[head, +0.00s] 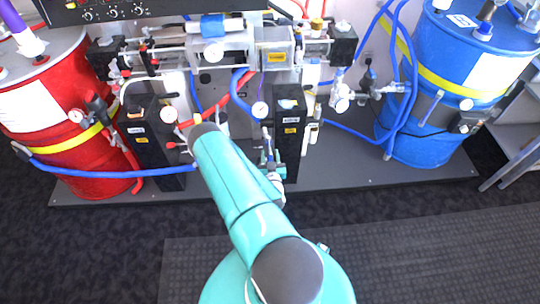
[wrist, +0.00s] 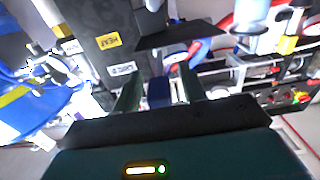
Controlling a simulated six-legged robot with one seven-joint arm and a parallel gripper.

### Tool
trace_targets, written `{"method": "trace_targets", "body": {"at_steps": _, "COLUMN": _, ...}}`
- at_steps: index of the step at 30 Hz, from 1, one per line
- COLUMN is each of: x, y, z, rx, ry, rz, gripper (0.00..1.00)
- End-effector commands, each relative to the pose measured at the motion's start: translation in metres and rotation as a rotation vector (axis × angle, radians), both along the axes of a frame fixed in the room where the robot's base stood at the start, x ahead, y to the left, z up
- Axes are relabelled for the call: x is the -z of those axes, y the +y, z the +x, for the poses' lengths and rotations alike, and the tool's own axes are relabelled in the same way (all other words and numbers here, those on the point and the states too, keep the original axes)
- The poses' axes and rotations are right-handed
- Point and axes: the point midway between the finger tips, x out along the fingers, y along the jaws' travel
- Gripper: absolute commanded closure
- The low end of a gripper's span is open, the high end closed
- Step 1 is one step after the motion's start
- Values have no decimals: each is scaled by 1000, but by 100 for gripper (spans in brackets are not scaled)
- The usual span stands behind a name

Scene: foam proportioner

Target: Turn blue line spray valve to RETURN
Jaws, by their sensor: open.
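The blue line's hose (head: 242,82) curves down to a round gauge (head: 260,110) beside the right black block (head: 290,120) in the head view. Below that gauge, small fittings and my gripper (head: 268,158) crowd together, and the spray valve's handle cannot be made out clearly. In the wrist view my gripper (wrist: 158,90) is open, with its two fingers apart. A dark blue piece (wrist: 159,93) shows between the fingers; I cannot tell whether they touch it. The black block with yellow and white labels (wrist: 110,42) is just beyond the left finger. The valve's position is unreadable.
A red drum (head: 60,120) stands at the left and a blue drum (head: 450,80) at the right, both with hoses. Another black block (head: 155,140) stands left of my arm. The dark floor (head: 400,240) in front is clear.

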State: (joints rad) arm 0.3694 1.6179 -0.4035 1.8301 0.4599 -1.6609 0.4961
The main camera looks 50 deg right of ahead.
Motion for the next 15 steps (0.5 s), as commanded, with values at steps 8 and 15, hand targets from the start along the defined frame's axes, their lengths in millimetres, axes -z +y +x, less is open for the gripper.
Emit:
{"method": "trace_targets", "body": {"at_steps": 8, "x": 0, "y": -3, "z": 3, "rx": 0, "ry": 1, "rz": 1, "gripper": 58}}
{"method": "trace_targets", "body": {"at_steps": 15, "x": 0, "y": -3, "z": 3, "rx": 0, "ry": 1, "rz": 1, "gripper": 96}}
